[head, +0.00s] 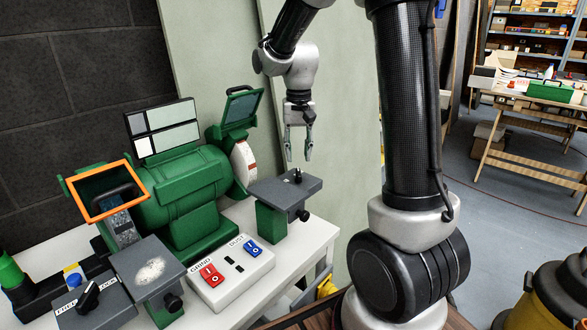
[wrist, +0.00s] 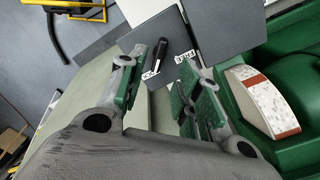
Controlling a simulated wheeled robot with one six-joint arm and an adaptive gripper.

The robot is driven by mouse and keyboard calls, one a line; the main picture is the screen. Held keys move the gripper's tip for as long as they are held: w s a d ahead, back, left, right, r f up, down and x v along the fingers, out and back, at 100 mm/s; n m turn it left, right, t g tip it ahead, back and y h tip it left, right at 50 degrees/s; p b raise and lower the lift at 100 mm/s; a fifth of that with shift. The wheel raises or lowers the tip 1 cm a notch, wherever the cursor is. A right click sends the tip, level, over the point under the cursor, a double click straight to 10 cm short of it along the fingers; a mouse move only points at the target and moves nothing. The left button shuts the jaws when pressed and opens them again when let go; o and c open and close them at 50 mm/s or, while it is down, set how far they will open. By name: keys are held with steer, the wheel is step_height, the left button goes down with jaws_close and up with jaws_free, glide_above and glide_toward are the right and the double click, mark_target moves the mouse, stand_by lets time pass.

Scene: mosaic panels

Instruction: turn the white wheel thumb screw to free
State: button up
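The white wheel (head: 244,165) is at the right end of the green grinder; its pale edge with red-brown bands shows at the right of the wrist view (wrist: 262,100). A black thumb screw lever (wrist: 158,56) sits on a dark grey plate beyond my fingertips. One label reads FREE; a second, partly hidden label lies near the lever's lower end. In the head view a small black piece (head: 298,176) shows at the grey rest (head: 272,190). My gripper (head: 298,148) points down above it, open and empty, fingers apart (wrist: 170,80).
The green grinder body (head: 187,185) is left of my gripper. A switch box (head: 232,275) with red and blue switches stands in front. Another rest (head: 150,272) and a black lever panel (head: 90,300) are at the left. A pale wall panel (head: 320,90) stands behind.

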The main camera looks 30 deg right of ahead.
mark_target(299, 172)
step_height(299, 172, down, 6)
steer(key=shift+f, duration=0.2)
jaws_close()
